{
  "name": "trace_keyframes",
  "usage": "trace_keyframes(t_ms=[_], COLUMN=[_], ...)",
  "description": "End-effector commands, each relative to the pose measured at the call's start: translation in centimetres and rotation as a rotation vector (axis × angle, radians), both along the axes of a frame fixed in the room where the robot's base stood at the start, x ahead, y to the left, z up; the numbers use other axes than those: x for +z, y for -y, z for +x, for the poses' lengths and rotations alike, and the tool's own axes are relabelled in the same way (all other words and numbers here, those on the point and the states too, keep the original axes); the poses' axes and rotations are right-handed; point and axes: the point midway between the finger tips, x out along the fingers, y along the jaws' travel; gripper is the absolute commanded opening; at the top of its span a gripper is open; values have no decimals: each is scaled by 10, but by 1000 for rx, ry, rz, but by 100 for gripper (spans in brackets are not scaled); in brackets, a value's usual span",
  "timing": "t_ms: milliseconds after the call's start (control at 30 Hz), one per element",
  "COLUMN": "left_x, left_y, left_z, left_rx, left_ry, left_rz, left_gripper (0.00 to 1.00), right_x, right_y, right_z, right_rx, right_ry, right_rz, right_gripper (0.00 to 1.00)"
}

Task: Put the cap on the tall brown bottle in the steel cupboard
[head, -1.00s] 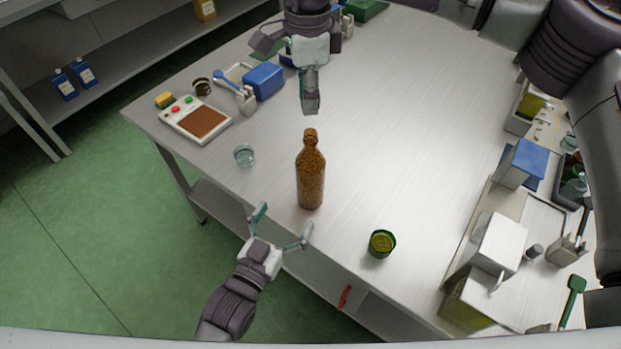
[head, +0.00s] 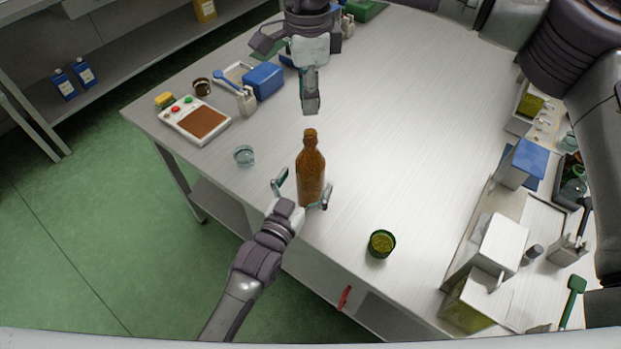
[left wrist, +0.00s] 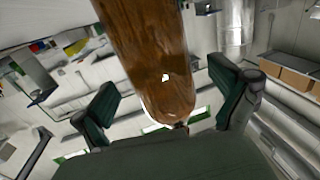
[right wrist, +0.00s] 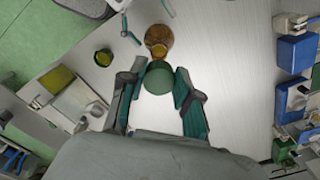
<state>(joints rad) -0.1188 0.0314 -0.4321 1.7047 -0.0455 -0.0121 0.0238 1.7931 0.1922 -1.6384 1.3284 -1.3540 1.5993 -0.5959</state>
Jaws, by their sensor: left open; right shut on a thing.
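The tall brown bottle (head: 311,165) stands upright and uncapped on the steel table (head: 420,130), not visibly in a cupboard. My left gripper (head: 304,186) is open at its lower part, one finger on each side. The left wrist view shows the bottle (left wrist: 150,60) between the open fingers; contact cannot be told. My right gripper (head: 310,105) is above and beyond the bottle. In the right wrist view it is shut on a green round cap (right wrist: 158,78), apart from the bottle (right wrist: 159,37). The cap is not discernible in the head view.
A clear glass (head: 244,155) stands left of the bottle and a green cup (head: 381,244) to its right. A tray with a brown panel (head: 196,120) and a blue box (head: 263,80) lie at left. White boxes (head: 497,243) crowd the right; the table's middle is clear.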

Motion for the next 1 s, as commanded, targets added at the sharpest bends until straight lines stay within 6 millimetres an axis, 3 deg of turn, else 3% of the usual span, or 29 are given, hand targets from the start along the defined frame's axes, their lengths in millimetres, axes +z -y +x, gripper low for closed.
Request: trace_keyframes(t_ms=[200,533,1000], left_x=[0,0,0], left_y=[8,9,9], left_z=[17,19,19], left_rx=[0,0,0], left_ry=[0,-1,-1], left_rz=[0,0,0], left_gripper=[99,99,22], right_x=[0,0,0], right_y=[0,0,0], right_z=[0,0,0], right_rx=[0,0,0], right_ry=[0,0,0], right_rz=[0,0,0], right_gripper=[20,20,20])
